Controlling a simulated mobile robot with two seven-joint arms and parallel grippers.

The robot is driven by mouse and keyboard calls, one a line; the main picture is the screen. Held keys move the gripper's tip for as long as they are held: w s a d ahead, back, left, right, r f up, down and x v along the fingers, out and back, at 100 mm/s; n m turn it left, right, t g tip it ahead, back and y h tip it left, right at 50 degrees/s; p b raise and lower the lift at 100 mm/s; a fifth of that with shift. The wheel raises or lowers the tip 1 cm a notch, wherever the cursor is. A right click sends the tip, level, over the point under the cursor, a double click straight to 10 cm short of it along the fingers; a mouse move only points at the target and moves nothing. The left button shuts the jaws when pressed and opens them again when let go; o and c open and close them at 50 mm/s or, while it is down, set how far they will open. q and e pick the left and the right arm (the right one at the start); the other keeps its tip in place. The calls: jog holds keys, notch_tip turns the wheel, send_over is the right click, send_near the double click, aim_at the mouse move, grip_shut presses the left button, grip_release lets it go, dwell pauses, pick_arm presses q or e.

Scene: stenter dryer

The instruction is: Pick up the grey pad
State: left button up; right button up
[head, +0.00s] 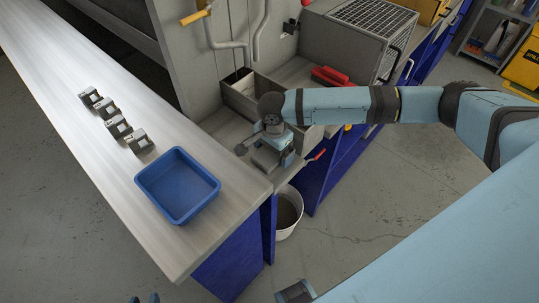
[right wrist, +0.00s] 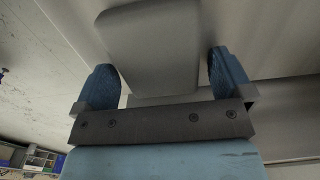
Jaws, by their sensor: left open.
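The grey pad (right wrist: 150,40) fills the upper middle of the right wrist view, a smooth block with rounded corners. My right gripper (right wrist: 162,62) is open, with one blue finger on each side of the pad's near end. A gap shows beside the right finger; whether the left finger touches cannot be told. In the head view my right gripper (head: 278,153) points down over the grey ledge at the machine, with a grey block that looks like the pad (head: 266,158) by its fingers.
A long grey counter (head: 60,60) holds a blue tray (head: 178,186) and several small dark-and-light blocks (head: 117,126). A white bucket (head: 288,212) stands on the floor below the ledge. A red-handled item (head: 330,75) and wire-topped box (head: 375,18) lie behind my right arm.

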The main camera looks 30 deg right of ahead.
jog(key=c, duration=0.8)
notch_tip(320, 180, up, 20)
jog(key=shift+r+p, duration=0.1)
jog(key=shift+p, duration=0.4)
jog(key=shift+o, duration=0.9)
jog(key=shift+c, duration=0.4)
